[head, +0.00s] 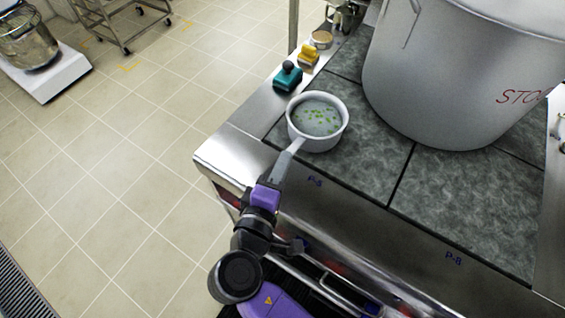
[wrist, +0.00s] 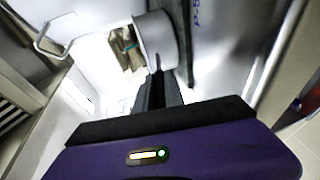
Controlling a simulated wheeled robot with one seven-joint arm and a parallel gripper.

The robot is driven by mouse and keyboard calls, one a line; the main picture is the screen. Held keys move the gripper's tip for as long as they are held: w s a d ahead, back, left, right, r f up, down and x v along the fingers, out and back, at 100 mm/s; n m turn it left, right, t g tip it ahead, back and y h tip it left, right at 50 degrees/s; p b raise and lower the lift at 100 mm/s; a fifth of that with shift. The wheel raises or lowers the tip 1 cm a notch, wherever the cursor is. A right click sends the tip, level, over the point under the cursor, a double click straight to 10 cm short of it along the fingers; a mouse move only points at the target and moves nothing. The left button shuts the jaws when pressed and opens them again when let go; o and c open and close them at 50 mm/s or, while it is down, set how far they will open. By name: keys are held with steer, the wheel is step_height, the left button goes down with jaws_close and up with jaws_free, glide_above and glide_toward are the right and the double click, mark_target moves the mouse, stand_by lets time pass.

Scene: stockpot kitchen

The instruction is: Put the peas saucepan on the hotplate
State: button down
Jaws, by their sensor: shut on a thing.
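The white saucepan (head: 341,133) has green peas in liquid and looks level in the head view. It is at the left corner of the dark stone-like hotplate marked P-5 (head: 352,170); I cannot tell whether its base touches the surface. My gripper (head: 284,163) is shut on the pan's handle (head: 298,146), at the front of the pan. In the wrist view the pan (wrist: 155,40) shows just beyond my dark gripper fingers (wrist: 160,84).
A large stockpot (head: 430,85) stands behind and right of the saucepan, close to it. A teal block-like item (head: 287,77), a yellow one (head: 308,56) and a small round container (head: 321,39) line the left steel edge. Hotplate P-8 (head: 465,215) is bare in front.

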steer(key=c, duration=1.4)
jaws_free()
steer(key=shift+c, duration=0.2)
steer(key=shift+s+r, duration=0.1)
steer(key=b+v, duration=0.1)
steer(key=v, duration=1.1)
